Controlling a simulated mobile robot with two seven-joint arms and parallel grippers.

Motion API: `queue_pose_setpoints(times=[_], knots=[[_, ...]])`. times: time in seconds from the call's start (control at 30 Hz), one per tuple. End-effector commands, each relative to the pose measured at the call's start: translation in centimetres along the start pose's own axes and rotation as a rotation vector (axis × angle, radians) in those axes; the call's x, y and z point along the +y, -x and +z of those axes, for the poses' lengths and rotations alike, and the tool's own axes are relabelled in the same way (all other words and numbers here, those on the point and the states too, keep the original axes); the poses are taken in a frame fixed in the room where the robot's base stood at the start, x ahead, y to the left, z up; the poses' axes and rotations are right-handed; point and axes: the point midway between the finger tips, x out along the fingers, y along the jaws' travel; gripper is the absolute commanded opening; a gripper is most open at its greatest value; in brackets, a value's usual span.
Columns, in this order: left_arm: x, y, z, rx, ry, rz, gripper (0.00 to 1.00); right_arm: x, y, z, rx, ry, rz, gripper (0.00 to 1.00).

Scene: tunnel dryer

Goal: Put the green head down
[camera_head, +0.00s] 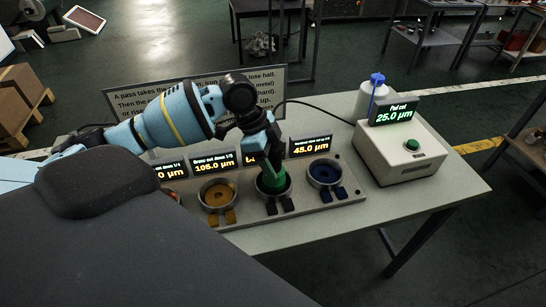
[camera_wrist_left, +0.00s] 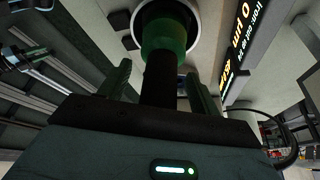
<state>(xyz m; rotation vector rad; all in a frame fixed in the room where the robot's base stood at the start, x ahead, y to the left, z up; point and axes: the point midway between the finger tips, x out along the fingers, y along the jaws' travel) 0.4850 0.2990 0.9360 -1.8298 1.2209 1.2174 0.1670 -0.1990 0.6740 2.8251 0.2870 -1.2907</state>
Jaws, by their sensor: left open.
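The green head (camera_head: 273,182) sits in the third cup (camera_head: 261,191) of the grey rack, between the amber cup and the blue cup. In the left wrist view the green head (camera_wrist_left: 165,38) shows within a pale ring, with a black shaft (camera_wrist_left: 159,82) coming from it toward my gripper. My left gripper (camera_head: 268,163) is right above that cup. In the left wrist view its two fingers (camera_wrist_left: 160,72) stand apart on either side of the shaft, with gaps visible. The bottom of the green head is hidden in the cup. My right gripper is not in view.
The rack (camera_head: 343,196) carries small displays behind the cups, including the amber cup (camera_head: 216,195) and blue cup (camera_head: 325,173). A white box (camera_head: 400,158) with a green button and display stands at right, with a bottle (camera_head: 371,100) behind. A text board (camera_head: 150,96) stands behind my arm.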

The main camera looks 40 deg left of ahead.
Motion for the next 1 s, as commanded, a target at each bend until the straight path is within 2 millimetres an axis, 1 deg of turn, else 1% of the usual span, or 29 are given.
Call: queue_pose_setpoints(times=[0.17,0.27,0.37,0.6,0.7,0.83,1.0], knots=[[0.0,0.3,-0.1,0.000,0.000,-0.001,0.63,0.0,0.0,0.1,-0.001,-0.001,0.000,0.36],[-0.1,1.2,-0.1,0.000,0.001,-0.003,0.63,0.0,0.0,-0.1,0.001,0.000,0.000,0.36],[-0.1,2.9,-0.1,0.000,0.000,-0.004,0.63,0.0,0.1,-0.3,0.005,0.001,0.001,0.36],[-0.1,7.8,-0.1,0.001,0.001,-0.005,0.63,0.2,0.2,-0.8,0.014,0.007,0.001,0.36],[-0.1,9.5,-0.1,0.001,0.000,-0.003,0.63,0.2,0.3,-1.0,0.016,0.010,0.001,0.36],[-0.1,11.2,-0.1,0.000,0.001,-0.002,0.63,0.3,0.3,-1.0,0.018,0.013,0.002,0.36],[0.0,12.2,-0.1,-0.001,0.001,0.000,0.63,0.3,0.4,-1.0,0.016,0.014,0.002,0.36]])
